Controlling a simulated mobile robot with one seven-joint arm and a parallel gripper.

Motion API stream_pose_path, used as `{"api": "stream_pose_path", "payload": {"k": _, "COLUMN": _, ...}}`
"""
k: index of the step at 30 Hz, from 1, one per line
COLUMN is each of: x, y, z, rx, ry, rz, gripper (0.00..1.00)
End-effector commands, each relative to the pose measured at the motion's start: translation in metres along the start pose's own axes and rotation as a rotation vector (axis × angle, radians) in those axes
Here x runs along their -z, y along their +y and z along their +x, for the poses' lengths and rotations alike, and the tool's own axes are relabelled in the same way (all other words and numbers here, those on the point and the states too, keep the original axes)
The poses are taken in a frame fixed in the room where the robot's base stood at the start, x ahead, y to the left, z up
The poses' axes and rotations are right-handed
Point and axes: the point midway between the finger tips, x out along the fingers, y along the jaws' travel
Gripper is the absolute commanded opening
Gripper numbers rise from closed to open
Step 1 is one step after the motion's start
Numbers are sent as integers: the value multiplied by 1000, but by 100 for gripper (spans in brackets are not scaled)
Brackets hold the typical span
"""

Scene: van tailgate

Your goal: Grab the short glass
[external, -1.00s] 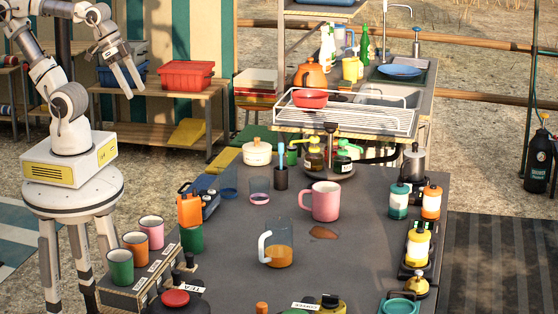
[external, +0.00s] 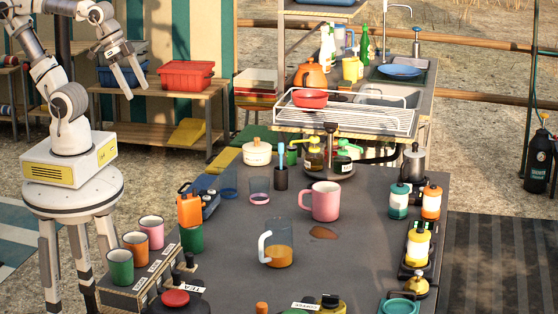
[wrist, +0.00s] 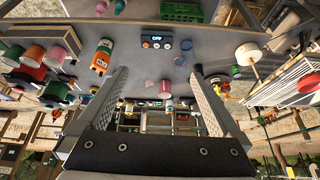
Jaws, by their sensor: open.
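My gripper (external: 136,90) is open and empty at the upper left of the external view, high and well apart from the table. Its two spread fingers show in the wrist view (wrist: 159,72). A small clear glass with a pinkish base (external: 260,189) stands toward the table's far left. Left of it is a low clear glass with blue edges (external: 229,186). A taller clear mug with a white handle and orange liquid (external: 278,246) stands nearer the middle. I cannot tell for certain which low glass is the short glass.
On the table (external: 362,265), a pink mug (external: 325,202) stands behind the clear mug, right of the glasses. An orange canister (external: 190,210), a green cup (external: 191,239) and a row of mugs (external: 136,246) line the left edge. Bottles (external: 398,201) stand at right.

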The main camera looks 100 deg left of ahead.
Motion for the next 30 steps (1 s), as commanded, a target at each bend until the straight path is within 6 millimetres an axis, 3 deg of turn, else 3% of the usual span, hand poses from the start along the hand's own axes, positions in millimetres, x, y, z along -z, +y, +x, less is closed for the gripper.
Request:
{"api": "stream_pose_path", "payload": {"k": 8, "x": 40, "y": -8, "z": 25, "rx": 51, "ry": -181, "rz": 235, "gripper": 100}}
{"api": "stream_pose_path", "payload": {"k": 14, "x": 74, "y": -13, "z": 55, "rx": 101, "ry": -327, "rz": 435, "gripper": 100}}
{"api": "stream_pose_path", "payload": {"k": 23, "x": 119, "y": -12, "z": 116, "rx": 184, "ry": -547, "rz": 733, "gripper": 100}}
{"api": "stream_pose_path", "payload": {"k": 30, "x": 148, "y": -4, "z": 175, "rx": 262, "ry": -729, "rz": 969, "gripper": 100}}
